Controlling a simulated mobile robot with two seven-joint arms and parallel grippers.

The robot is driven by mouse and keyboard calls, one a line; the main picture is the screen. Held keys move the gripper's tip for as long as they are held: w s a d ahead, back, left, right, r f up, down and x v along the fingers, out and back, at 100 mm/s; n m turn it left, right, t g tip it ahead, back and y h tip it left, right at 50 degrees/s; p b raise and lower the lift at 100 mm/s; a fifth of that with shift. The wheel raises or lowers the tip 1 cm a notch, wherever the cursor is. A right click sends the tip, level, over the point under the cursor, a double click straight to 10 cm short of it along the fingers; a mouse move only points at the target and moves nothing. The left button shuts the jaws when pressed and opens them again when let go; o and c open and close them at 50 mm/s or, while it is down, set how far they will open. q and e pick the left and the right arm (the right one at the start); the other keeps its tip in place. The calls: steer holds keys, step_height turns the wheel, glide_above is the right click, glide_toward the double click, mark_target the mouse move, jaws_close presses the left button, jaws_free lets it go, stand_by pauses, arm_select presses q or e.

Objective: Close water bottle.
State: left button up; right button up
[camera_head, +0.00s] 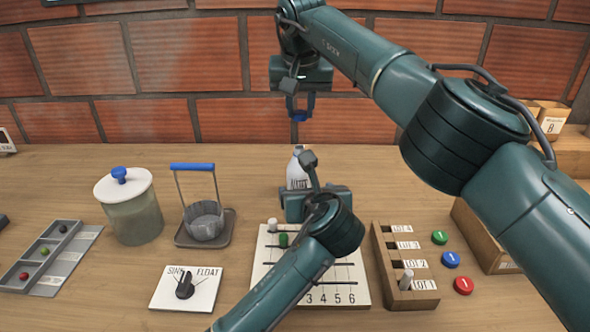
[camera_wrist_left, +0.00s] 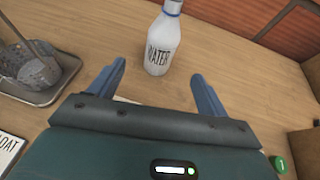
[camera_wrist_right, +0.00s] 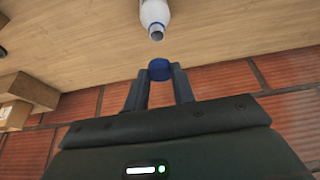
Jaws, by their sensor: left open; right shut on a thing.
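The white water bottle (camera_head: 296,173) stands upright on the table, partly hidden behind my left gripper (camera_head: 312,190). The left wrist view shows the bottle (camera_wrist_left: 162,45) just beyond the open, empty fingers (camera_wrist_left: 158,80). My right gripper (camera_head: 299,112) is shut on the blue cap (camera_head: 299,117) and holds it in the air above the bottle. The right wrist view shows the cap (camera_wrist_right: 160,69) between the fingertips, apart from the bottle's open mouth (camera_wrist_right: 156,33).
A lidded jar (camera_head: 132,210) and a wire-handled cup on a tray (camera_head: 178,238) stand to the left. A numbered board (camera_head: 345,285) and a wooden lot rack (camera_head: 383,240) lie in front. A brick wall (camera_head: 180,60) is behind. Table around the bottle's sides is clear.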

arm_select(q)
steer(key=shift+w+d+r, duration=0.1)
steer(key=shift+w, duration=0.2)
arm_select(e)
steer(key=shift+w, duration=0.4)
arm_select(q)
steer(key=shift+s, duration=0.1)
arm_select(e)
steer(key=shift+s+r, duration=0.1)
arm_select(q)
steer(key=x, duration=1.2)
steer(key=shift+c, duration=0.4)
steer(key=c, duration=1.4)
arm_select(e)
glide_above(299, 146)
steer(key=s, duration=0.2)
steer(key=shift+w+f, duration=0.15)
steer(key=shift+f, duration=1.15)
steer(key=shift+w+f, duration=0.1)
steer(key=shift+f, duration=1.15)
steer(key=shift+f, duration=0.9)
